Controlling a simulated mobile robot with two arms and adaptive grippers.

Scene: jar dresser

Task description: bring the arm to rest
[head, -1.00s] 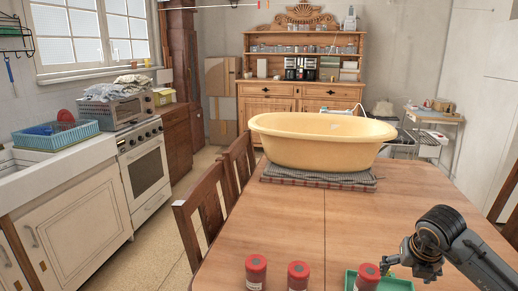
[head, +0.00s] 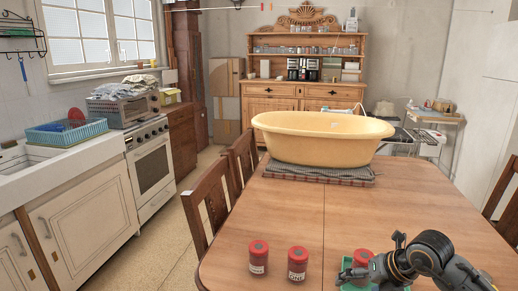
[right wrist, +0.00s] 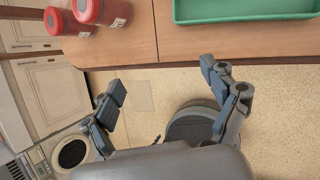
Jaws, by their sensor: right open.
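Two red jars with red lids and pale labels stand on the wooden table's near edge, the left jar (head: 258,257) and the middle jar (head: 297,263). A third red jar (head: 362,258) stands at the green tray (head: 347,265), partly hidden by my right arm. My right gripper (right wrist: 163,80) is open and empty, its fingers spread over a view of bare floor beyond the table edge. In the right wrist view two red jars (right wrist: 88,12) show at upper left and the green tray (right wrist: 235,10) at upper right. My left gripper is not in view.
The wooden table (head: 300,215) has a clear middle. A yellow tub (head: 322,138) stands on a folded cloth (head: 320,174) at its far end. Chairs (head: 208,205) line the left side. A stove and counter are at left, a dresser (head: 270,100) at the back.

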